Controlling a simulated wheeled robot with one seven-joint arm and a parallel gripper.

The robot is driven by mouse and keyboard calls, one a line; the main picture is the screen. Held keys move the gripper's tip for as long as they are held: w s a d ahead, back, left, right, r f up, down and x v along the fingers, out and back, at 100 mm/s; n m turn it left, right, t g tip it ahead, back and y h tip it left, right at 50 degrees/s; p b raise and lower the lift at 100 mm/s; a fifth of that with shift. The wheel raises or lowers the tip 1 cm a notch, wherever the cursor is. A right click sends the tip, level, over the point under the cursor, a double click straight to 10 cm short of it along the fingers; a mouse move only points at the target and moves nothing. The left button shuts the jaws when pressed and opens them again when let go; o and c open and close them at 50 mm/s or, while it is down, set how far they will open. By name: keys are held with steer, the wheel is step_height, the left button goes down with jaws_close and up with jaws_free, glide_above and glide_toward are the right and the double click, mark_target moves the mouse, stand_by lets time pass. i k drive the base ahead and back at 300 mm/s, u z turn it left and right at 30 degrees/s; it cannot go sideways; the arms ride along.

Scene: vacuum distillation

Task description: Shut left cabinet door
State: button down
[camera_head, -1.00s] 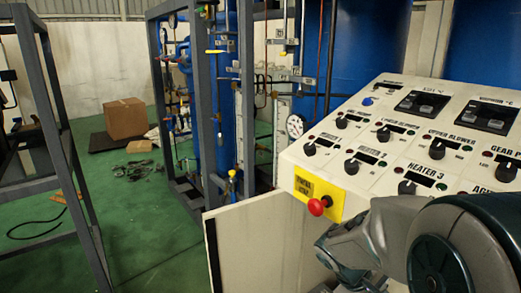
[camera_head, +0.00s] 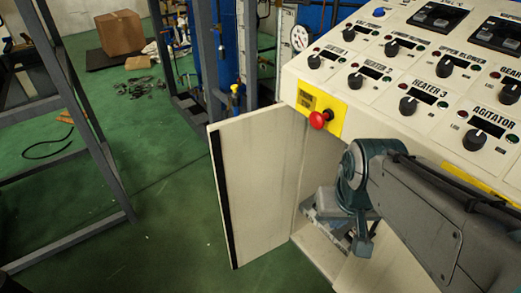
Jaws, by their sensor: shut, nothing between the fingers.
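The left cabinet door (camera_head: 262,190) is a cream panel with a dark strip along its free edge. It stands open, swung out to the left of the control cabinet (camera_head: 312,245). My arm reaches in from the right, in front of the cabinet. My gripper (camera_head: 352,238) is low by the cabinet opening, to the right of the door and apart from its visible face. It is shut and holds nothing. My own wrist partly hides the fingers and the opening behind them.
A sloped control panel (camera_head: 405,85) with knobs overhangs the opening, with a red emergency button (camera_head: 320,119) at its left corner. A grey metal frame (camera_head: 85,110) stands at left. Green floor (camera_head: 165,225) is clear left of the door.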

mark_target(256, 155)
steer(key=k, duration=0.5)
steer(key=u, duration=1.75)
steer(key=i, duration=3.2)
steer(key=z, duration=3.95)
steer(key=i, duration=0.5)
steer(key=z, duration=0.1)
